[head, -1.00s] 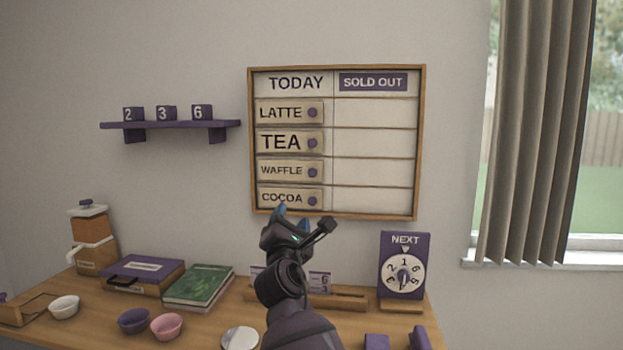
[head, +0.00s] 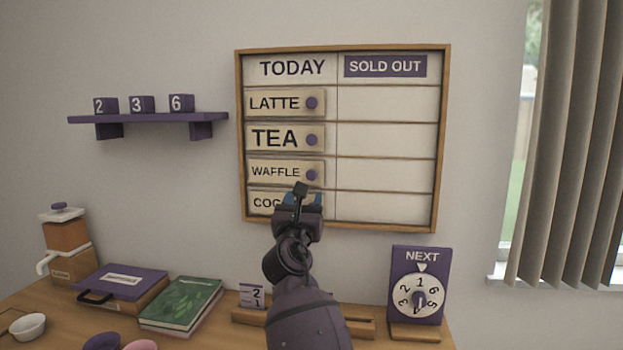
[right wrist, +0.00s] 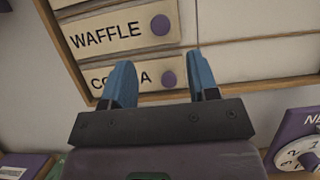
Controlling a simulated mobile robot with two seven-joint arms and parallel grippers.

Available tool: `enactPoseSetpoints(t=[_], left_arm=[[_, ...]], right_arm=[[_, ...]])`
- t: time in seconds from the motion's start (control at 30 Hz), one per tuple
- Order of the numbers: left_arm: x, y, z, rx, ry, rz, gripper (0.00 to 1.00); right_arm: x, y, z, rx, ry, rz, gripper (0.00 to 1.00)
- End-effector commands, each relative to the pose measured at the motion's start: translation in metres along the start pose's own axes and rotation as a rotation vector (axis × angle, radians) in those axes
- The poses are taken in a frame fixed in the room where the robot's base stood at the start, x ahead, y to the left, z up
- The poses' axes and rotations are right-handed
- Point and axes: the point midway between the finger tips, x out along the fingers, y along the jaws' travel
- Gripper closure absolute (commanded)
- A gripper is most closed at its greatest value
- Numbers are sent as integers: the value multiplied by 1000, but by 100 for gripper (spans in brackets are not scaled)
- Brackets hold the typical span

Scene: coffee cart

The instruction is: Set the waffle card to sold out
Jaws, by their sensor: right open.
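The waffle card (head: 283,172) sits in the left TODAY column of the wall board, third row down, with a purple knob at its right end. It also shows in the right wrist view (right wrist: 110,40), ahead of the fingers. The SOLD OUT column (head: 387,137) to its right has empty rows. My right gripper (head: 303,198) is open and empty in front of the cocoa card (head: 262,203), just below the waffle knob. In the right wrist view its blue fingertips (right wrist: 162,80) stand apart around the cocoa knob's line of sight. My left gripper is not in view.
The latte card (head: 275,103) and tea card (head: 275,138) fill the rows above. A wooden frame (head: 238,140) edges the board. A purple NEXT dial (head: 420,290) stands below right. A shelf with number blocks (head: 150,118) hangs left. Books and bowls crowd the counter's left.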

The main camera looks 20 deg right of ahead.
Motion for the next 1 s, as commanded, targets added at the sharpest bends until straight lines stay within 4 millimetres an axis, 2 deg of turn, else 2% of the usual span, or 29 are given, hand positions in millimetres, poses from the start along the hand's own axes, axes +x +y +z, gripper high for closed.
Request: enactPoseSetpoints(t=[0.2,0.5,0.7,1.0], left_arm=[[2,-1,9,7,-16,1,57],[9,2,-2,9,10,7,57],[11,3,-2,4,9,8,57],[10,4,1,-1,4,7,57]], right_arm=[[37,0,-2,-1,1,-1,46],[77,0,-3,0,2,0,46],[89,0,-2,0,2,-1,46],[91,0,-1,1,1,-1,46]])
